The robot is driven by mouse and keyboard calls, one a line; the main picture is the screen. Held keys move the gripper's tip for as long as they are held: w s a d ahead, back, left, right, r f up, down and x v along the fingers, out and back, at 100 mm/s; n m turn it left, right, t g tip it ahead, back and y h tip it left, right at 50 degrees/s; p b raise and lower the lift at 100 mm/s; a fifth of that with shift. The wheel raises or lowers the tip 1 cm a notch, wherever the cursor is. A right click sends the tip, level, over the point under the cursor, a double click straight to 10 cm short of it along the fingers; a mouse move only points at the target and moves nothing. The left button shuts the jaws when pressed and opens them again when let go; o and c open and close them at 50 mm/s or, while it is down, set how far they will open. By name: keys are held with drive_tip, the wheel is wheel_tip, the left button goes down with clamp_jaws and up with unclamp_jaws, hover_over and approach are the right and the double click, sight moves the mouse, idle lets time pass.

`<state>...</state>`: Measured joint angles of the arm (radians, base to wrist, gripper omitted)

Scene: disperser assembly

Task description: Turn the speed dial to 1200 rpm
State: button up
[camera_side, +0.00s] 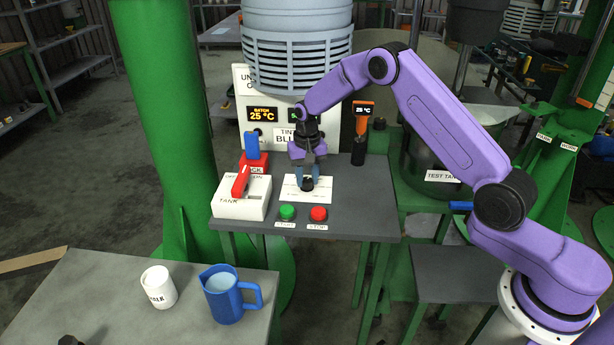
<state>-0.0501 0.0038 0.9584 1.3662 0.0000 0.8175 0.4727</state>
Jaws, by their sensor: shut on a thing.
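The speed dial (308,184) is a small black knob on a white marked plate (293,191) on the grey control table. My gripper (308,176) points down over the plate, its blue-tipped fingers shut on the dial. The fingers hide part of the dial and its marks. The scale and the dial's pointer are too small to read.
A green start button (287,212) and a red stop button (319,213) sit just in front of the plate. A white box with a red lever (241,182) stands left. A blue jug (224,295) and a white cup (158,287) stand on the front table.

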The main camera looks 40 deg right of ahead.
sight(307, 180)
drive_tip(key=m, duration=0.5)
drive_tip(key=shift+m, duration=0.3)
drive_tip(key=m, duration=0.5)
drive_tip(key=shift+m, duration=0.3)
drive_tip(key=o, duration=1)
drive_tip(key=shift+o, duration=0.2)
wheel_tip(307, 180, up, 18)
drive_tip(key=shift+f, duration=0.25)
